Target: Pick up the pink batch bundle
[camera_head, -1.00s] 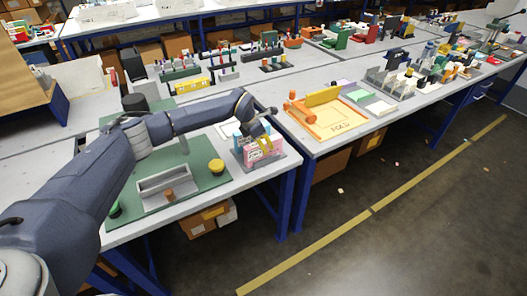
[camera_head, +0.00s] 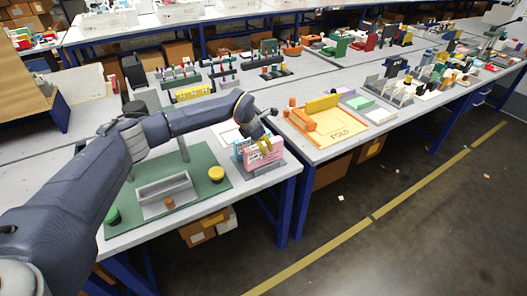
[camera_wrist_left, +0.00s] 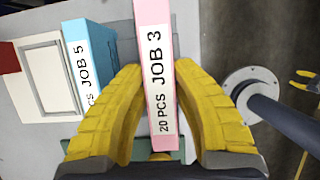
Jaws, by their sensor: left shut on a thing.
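The pink batch bundle (camera_head: 266,160), marked JOB 3 and 20 PCS, stands upright at the right end of the near-left table. In the left wrist view, the pink bundle (camera_wrist_left: 154,62) is between the yellow fingers of my left gripper (camera_wrist_left: 160,108). In the head view, my left gripper (camera_head: 264,146) reaches down from above and is shut on it. A light blue bundle (camera_wrist_left: 88,58), marked JOB 5, stands beside the pink one, partly hidden by a finger.
A green mat (camera_head: 215,190) left of the bundles carries a grey tray (camera_head: 165,193) and a yellow knob (camera_head: 216,173). To the right, across a gap between tables, lies an orange FOLD board (camera_head: 345,126). Several holders and blocks stand farther back.

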